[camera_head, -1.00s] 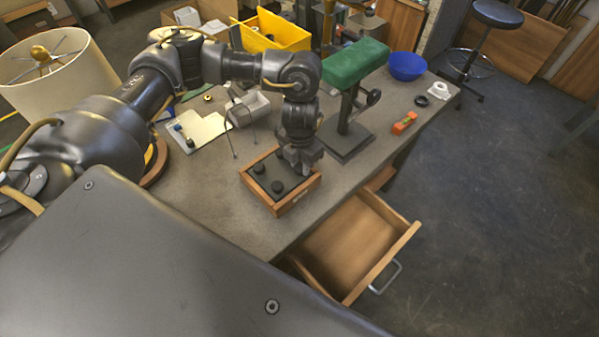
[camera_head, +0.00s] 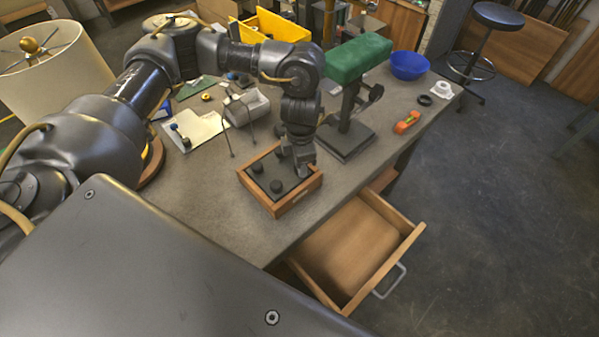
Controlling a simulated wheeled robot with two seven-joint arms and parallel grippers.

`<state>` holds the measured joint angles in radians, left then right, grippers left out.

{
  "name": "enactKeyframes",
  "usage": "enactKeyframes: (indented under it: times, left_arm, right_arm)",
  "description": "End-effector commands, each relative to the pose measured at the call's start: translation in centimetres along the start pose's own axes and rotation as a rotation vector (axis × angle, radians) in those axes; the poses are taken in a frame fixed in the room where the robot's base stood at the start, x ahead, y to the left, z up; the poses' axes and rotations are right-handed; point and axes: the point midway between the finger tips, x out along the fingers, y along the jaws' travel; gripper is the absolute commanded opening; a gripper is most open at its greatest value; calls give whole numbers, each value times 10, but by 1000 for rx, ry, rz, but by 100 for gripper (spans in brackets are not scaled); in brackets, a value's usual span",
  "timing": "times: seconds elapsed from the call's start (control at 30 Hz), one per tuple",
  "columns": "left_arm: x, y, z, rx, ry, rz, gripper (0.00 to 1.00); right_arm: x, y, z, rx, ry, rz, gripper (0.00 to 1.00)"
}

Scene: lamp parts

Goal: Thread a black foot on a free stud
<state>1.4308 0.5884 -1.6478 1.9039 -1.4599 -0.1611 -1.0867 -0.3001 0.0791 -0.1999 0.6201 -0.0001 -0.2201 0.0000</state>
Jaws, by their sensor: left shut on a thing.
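A shallow wooden tray (camera_head: 291,203) with a dark inside sits near the front edge of the workbench. Black feet stand in it, one at the left (camera_head: 257,168) and one nearer the front (camera_head: 276,186). My left gripper (camera_head: 303,170) points down into the right part of the tray. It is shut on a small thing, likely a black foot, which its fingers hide. A light grey part (camera_head: 247,107) with thin dark rods stands behind the tray; I cannot tell which studs are free. My right gripper is out of view.
A green padded stand (camera_head: 357,58) rises just behind and right of my left gripper. An open drawer (camera_head: 350,250) juts out below the bench edge. A blue bowl (camera_head: 409,66), an orange level (camera_head: 407,122) and a cream lampshade (camera_head: 50,70) are around. Bench left of the tray is clear.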

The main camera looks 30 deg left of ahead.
Motion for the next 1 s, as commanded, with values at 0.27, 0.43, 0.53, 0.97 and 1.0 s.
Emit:
enactKeyframes:
  times: [0.27,0.43,0.53,0.97,1.0]
  left_arm:
    - [8,-4,-4,31,12,-10,1]
    - [9,-4,-4,158,12,-10,1]
    - [9,-4,-4,240,11,-10,1]
    - [9,-5,-4,564,12,-13,1]
    - [9,-5,-4,580,12,-14,1]
  right_arm:
    - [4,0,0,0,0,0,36]
    - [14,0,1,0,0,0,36]
    - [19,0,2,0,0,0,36]
    - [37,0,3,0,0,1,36]
    - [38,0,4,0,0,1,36]
